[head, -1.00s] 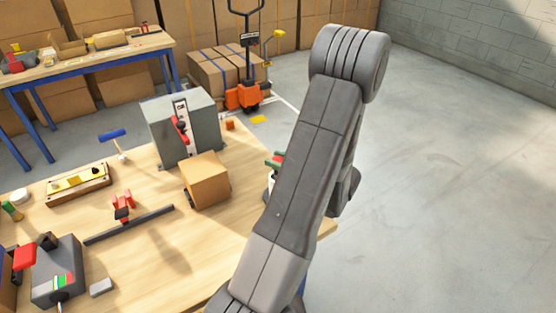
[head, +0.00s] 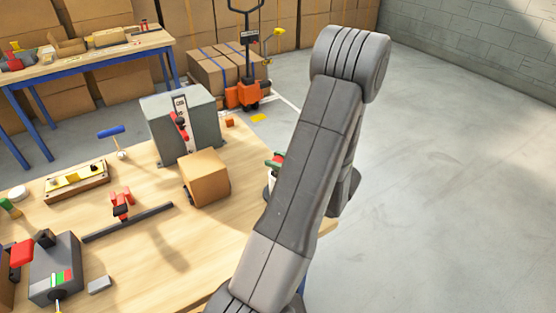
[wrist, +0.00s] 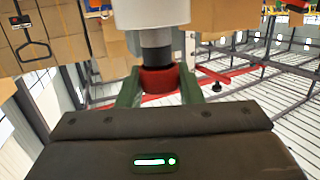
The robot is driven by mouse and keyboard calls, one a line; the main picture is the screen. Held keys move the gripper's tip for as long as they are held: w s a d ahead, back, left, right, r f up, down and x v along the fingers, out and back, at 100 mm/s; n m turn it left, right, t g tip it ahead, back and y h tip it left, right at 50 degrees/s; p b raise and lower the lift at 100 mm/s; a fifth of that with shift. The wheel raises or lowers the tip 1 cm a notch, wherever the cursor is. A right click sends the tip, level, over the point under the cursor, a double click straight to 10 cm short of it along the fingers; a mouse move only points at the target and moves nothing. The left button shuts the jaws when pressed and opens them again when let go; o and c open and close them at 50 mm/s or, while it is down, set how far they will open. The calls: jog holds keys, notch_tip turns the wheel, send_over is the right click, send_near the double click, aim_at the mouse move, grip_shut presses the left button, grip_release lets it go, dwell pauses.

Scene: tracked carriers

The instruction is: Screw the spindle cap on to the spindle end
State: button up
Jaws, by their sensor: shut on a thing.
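In the wrist view my gripper (wrist: 160,86) has its two green fingers closed on the sides of the red spindle cap (wrist: 158,78). The cap lies in line with the dark spindle end (wrist: 156,58), and their edges meet in this view. I cannot tell how far the cap is threaded. Beyond the dark part is a grey collar, then a wide white cylinder (wrist: 152,12). In the head view my arm hides most of this area. Only a small green and red patch shows at the left edge of the arm.
The wooden table (head: 150,250) holds a cardboard box (head: 206,180), a grey machine (head: 188,125), a red clamp on a dark bar (head: 130,222) and a grey box (head: 55,268). A blue-legged bench (head: 90,58) and a pallet jack (head: 245,92) stand behind. Floor to the right is clear.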

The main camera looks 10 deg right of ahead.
jog(key=shift+f+b, duration=0.45)
jog(key=shift+f, duration=0.25)
jog(key=o, duration=1)
jog(key=shift+o, duration=0.2)
jog(key=b+v, duration=0.1)
jog(key=v, duration=1.2)
jog(key=shift+s+d, duration=0.3)
jog(key=p+x, duration=0.1)
jog(key=x, duration=1.2)
jog(key=shift+w+a, duration=0.3)
jog(key=shift+r, duration=0.1)
